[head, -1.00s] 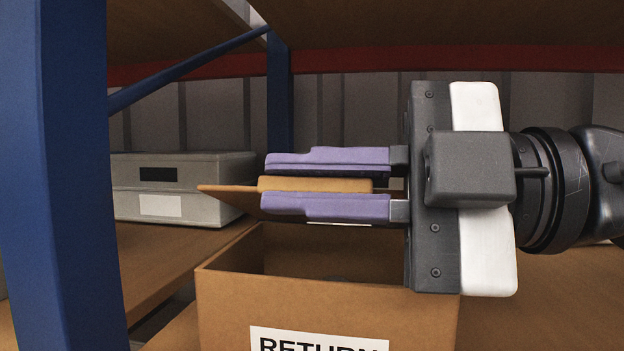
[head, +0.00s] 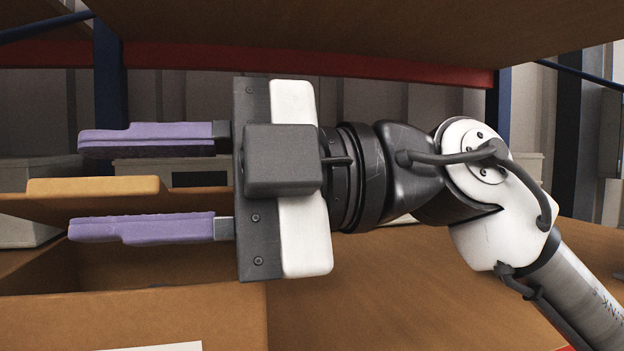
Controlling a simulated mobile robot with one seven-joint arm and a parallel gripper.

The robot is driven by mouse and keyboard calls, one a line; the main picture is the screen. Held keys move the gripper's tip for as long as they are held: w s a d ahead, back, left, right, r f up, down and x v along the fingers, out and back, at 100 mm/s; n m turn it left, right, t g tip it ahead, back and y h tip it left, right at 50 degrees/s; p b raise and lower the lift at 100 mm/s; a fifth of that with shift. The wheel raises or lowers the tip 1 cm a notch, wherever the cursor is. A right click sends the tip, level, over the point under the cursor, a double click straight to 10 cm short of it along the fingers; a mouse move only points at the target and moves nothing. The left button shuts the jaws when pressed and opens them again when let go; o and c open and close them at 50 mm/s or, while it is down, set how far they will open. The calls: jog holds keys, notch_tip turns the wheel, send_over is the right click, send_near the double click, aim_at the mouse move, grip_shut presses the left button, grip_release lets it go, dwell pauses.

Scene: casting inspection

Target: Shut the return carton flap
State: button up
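The return carton (head: 140,318) is an open brown box at the lower left of the head view, cut off by the frame edge; a corner of its white label (head: 150,347) shows at the bottom. Its flap (head: 30,204) stands out over the opening, with a lighter tan tab (head: 95,186) along its upper edge. My gripper (head: 145,184) is open, its purple fingers pointing left. One finger is above the tab and one below it in the picture, with clear gaps on both sides. The lower finger hides part of the flap.
Grey boxes (head: 175,166) stand behind the carton on the shelf. Blue rack posts (head: 110,75) and a red beam (head: 300,76) stand at the back, with a wooden shelf (head: 330,20) overhead. The board (head: 400,300) right of the carton is clear.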

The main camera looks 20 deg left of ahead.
jog(key=b+v, duration=0.1)
jog(key=v, duration=1.1)
jog(key=shift+s, duration=0.1)
